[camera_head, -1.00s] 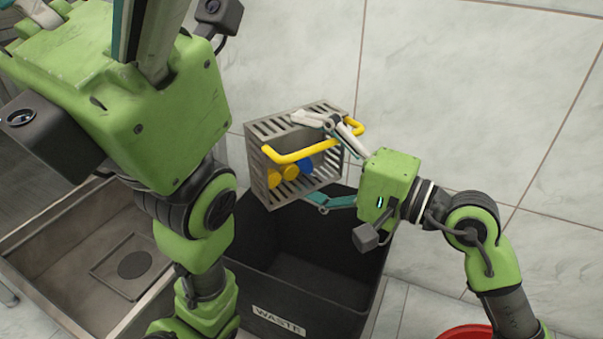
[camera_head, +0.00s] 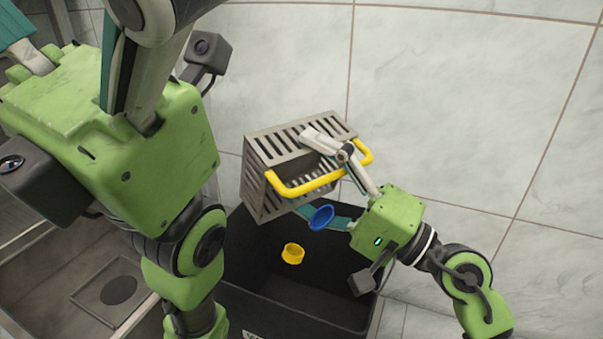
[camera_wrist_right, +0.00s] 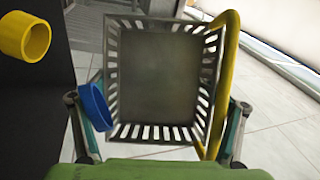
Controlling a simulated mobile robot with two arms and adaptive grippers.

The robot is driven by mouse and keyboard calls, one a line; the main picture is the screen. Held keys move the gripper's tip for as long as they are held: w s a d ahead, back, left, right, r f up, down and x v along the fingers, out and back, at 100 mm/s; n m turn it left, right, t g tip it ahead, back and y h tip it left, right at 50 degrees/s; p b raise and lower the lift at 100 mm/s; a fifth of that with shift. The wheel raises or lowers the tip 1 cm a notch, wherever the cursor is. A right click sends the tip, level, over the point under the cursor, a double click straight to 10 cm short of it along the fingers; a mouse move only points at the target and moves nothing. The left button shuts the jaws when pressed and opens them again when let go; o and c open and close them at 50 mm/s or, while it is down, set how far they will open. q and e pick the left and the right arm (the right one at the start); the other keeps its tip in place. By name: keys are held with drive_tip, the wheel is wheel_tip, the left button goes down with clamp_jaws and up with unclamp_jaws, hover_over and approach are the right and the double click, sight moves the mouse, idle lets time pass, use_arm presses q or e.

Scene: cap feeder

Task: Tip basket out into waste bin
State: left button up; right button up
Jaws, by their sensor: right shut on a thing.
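The grey slatted basket (camera_head: 253,188) with a yellow handle (camera_head: 290,190) is tilted on its side above the black waste bin (camera_head: 310,295). My right gripper (camera_head: 307,172) is shut on the basket, with fingers on opposite sides of it. A blue cap (camera_head: 321,217) and a yellow cap (camera_head: 292,254) are in the air, below the basket's opening and over the bin. In the right wrist view the basket's inside (camera_wrist_right: 165,80) looks empty, with the blue cap (camera_wrist_right: 97,106) and yellow cap (camera_wrist_right: 24,37) outside it. My left gripper is raised; its fingers stand apart, their tips cut off.
A steel sink (camera_head: 70,285) with a drain plate stands left of the bin, partly behind my left arm. A pale tiled wall (camera_head: 450,110) rises behind the bin and basket. The space between basket and wall looks narrow.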

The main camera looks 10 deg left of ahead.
idle(0.9)
idle(0.5)
